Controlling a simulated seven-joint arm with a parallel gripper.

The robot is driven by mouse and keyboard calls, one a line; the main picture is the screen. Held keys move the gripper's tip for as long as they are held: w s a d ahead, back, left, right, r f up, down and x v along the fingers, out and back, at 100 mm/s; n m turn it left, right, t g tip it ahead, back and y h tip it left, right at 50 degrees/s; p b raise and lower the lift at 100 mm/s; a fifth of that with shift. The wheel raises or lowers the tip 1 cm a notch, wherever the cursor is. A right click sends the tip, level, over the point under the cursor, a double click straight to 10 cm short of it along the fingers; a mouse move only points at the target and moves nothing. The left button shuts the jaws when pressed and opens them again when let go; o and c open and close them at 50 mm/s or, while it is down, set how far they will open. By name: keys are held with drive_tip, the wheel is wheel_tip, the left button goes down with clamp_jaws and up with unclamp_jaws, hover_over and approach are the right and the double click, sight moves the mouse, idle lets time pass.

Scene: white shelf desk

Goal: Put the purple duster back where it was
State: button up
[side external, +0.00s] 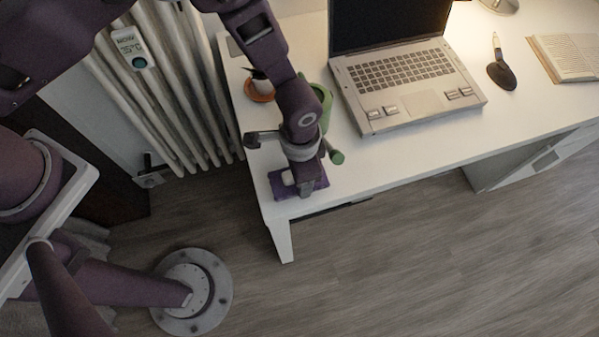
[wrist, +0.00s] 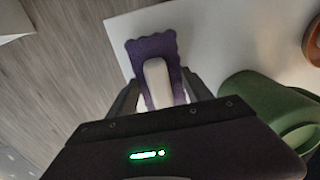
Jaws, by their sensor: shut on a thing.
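The purple duster (side external: 317,187) is a flat purple pad with a white grip on top, at the front left corner of the white desk (side external: 400,150). In the wrist view the purple duster (wrist: 152,45) shows a scalloped edge, and its white grip (wrist: 156,80) lies between my fingers. My gripper (side external: 298,183) points down at the duster and is shut on it; it also shows in the wrist view (wrist: 160,100). I cannot tell whether the pad touches the desk or is slightly above it. My wrist hides part of the duster in the side view.
A green watering can or mug-like vessel (wrist: 265,105) stands close to the right of my gripper in the wrist view. A small plant pot (side external: 260,92) is behind. The desk's front edge is close.

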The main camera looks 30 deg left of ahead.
drive_tip(key=shift+f, duration=0.35)
drive_tip(key=o, duration=1.5)
drive_tip(key=shift+f, duration=0.1)
drive_tip(key=shift+c, duration=0.2)
